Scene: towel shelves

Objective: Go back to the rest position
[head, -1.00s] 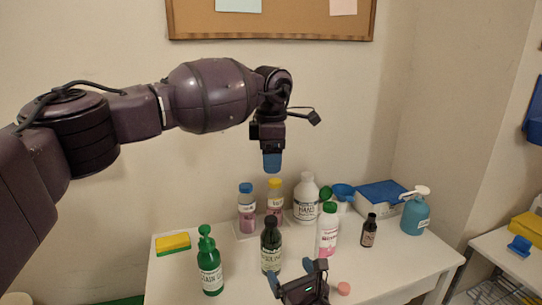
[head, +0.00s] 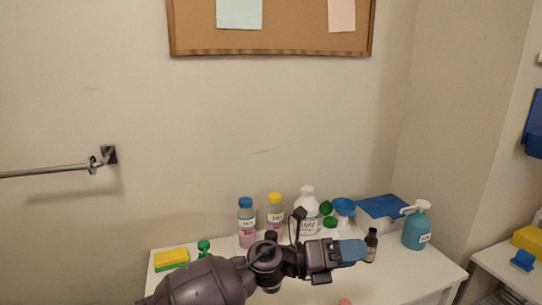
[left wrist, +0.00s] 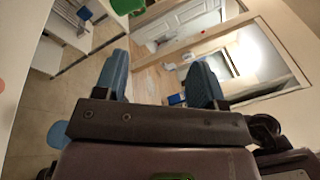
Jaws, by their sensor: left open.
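My left gripper (head: 350,252) is in front of the table in the head view, with its blue fingers pointing right. It hides part of the bottles behind it. In the left wrist view its two blue fingers (left wrist: 160,82) stand apart with nothing between them. My left arm comes in from the bottom of the head view. My right gripper does not show in the head view now.
The white table (head: 400,285) holds several bottles, a yellow sponge (head: 171,258), a blue-lidded box (head: 383,210) and a teal pump bottle (head: 417,228). A towel rail (head: 60,170) is on the left wall. A second table (head: 490,262) stands at right.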

